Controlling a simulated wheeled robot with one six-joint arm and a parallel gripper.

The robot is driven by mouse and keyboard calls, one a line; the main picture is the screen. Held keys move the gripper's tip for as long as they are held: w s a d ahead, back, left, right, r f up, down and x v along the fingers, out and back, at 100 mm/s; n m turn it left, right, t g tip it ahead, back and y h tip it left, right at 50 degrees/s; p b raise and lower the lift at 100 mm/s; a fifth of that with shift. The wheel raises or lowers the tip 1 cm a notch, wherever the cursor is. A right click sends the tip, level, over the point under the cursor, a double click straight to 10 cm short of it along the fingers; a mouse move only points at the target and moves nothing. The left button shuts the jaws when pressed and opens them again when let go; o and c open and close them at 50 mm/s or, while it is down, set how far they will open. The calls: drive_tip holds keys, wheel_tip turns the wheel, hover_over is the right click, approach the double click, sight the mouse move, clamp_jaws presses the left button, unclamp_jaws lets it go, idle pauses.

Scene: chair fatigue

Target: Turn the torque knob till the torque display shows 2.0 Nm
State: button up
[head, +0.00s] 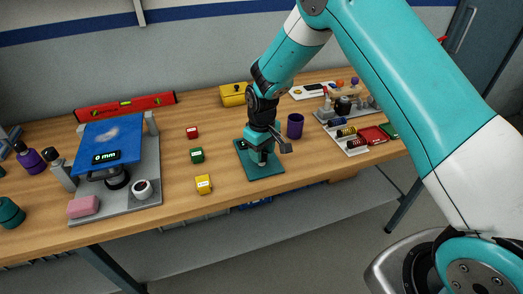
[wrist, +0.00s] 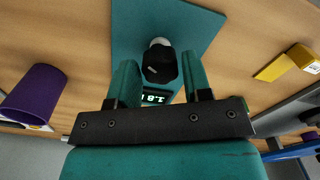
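The torque knob (wrist: 160,66) is black with a white pointer mark and shows between my fingers in the wrist view. A light round part shows just beyond it. The torque display (wrist: 155,98) is lit below the knob, partly covered by my gripper, and appears to read 1.8. Both stand over a teal base plate (wrist: 190,22), which also shows in the head view (head: 265,171). My gripper (wrist: 159,62) is open around the knob, with a small gap on each side. In the head view my gripper (head: 262,151) hides most of the tool.
A purple cup (head: 295,126) stands close right of my gripper. Yellow (head: 204,184), green (head: 197,155) and red (head: 192,132) blocks lie to the left. A blue-topped rig (head: 110,140) stands farther left, and a tool tray (head: 345,135) is to the right.

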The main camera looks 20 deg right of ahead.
drive_tip(key=c, duration=0.5)
drive_tip(key=shift+m+b, duration=0.35)
drive_tip(key=shift+m, duration=0.65)
drive_tip(key=o, duration=0.9)
wheel_tip(320, 180, up, 18)
drive_tip(key=b, duration=0.3)
drive_tip(key=shift+f, duration=0.25)
